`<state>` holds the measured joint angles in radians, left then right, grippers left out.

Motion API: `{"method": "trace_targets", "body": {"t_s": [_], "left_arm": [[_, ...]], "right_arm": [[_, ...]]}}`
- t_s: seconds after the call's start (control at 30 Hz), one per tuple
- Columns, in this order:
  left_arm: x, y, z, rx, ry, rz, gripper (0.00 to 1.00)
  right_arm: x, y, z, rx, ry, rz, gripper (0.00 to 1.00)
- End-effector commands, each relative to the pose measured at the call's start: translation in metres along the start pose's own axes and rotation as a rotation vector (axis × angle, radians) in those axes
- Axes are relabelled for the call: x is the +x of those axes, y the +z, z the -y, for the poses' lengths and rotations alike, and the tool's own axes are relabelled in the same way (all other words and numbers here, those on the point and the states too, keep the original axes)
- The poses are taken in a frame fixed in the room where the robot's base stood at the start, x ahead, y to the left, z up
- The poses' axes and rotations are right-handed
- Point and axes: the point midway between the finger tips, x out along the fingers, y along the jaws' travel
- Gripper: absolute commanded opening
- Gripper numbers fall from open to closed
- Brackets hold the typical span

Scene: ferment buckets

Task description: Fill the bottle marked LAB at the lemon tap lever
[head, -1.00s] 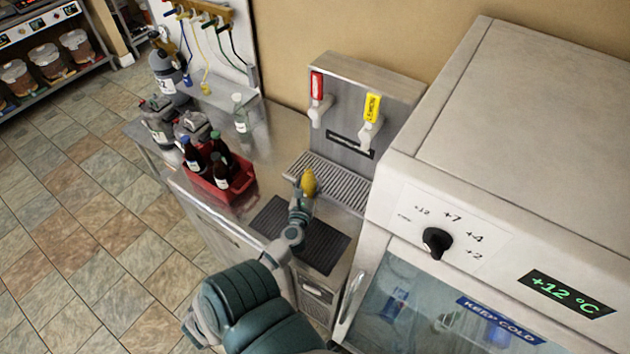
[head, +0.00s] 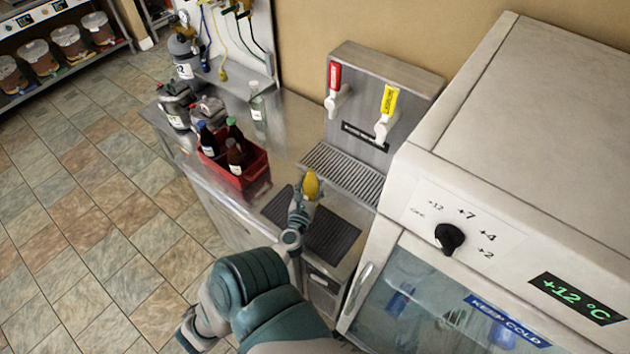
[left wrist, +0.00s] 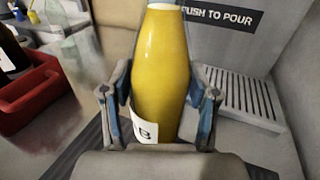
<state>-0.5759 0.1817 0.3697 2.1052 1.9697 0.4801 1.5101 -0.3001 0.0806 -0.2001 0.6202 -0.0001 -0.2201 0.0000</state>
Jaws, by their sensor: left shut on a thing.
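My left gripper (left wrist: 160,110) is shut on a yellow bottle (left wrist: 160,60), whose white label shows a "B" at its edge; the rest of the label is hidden. In the head view the bottle (head: 311,186) is held upright or nearly so above the counter, in front of the drip grate (head: 340,172). The lemon tap lever (head: 389,101), with a yellow tag, is on the right of the steel dispenser, above and right of the bottle. A red-tagged tap lever (head: 335,78) is to its left. My right gripper is not in view.
A red crate (head: 240,180) with several dark bottles stands left on the counter. A clear bottle (head: 257,105) stands behind it. A dark ribbed mat (head: 330,238) lies in front of the grate. A white cooler (head: 500,150) with a dial blocks the right side.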

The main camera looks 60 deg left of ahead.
Motion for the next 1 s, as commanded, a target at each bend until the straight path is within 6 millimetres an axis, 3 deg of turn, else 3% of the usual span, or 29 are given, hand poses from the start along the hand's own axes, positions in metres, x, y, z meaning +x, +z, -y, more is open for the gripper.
{"method": "trace_targets", "body": {"t_s": [1.0], "left_arm": [[-0.077, -0.001, -0.032, 0.000, 0.001, 0.001, 0.00]], "right_arm": [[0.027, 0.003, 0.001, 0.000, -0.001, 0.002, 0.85]]}}
